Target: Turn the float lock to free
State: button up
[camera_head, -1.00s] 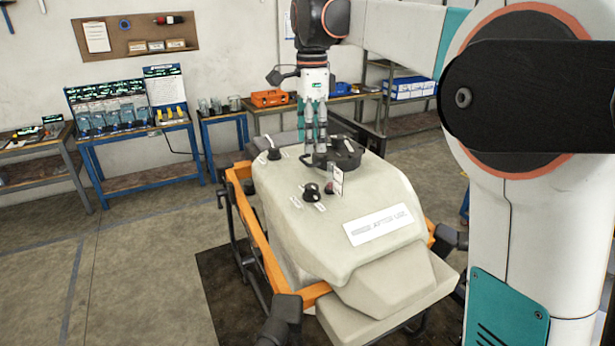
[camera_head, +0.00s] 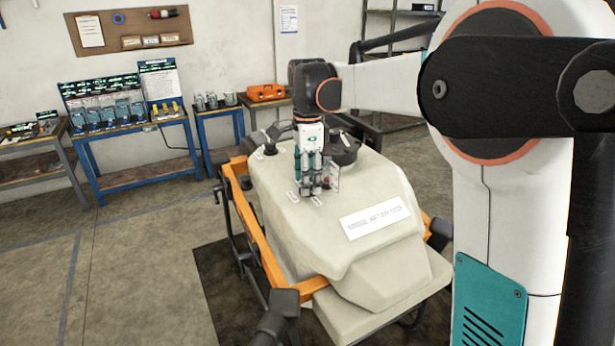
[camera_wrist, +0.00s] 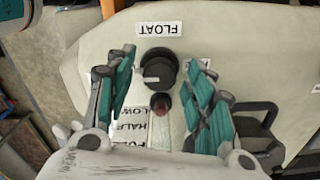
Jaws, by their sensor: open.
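My gripper (camera_wrist: 162,74) is open, with teal-padded fingers to the left and right of the knob. A gap shows on both sides, and I cannot tell how far above the knob the tips are. In the head view, my gripper (camera_head: 313,187) points down over the pale drone body (camera_head: 365,240) and hides the knob.
A black round lid (camera_head: 345,148) stands behind my gripper. Another black control (camera_head: 271,149) is to the left. An orange frame (camera_head: 262,235) borders the body.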

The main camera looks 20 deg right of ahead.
jog(key=c, duration=1.1)
jog(key=shift+o, duration=0.2)
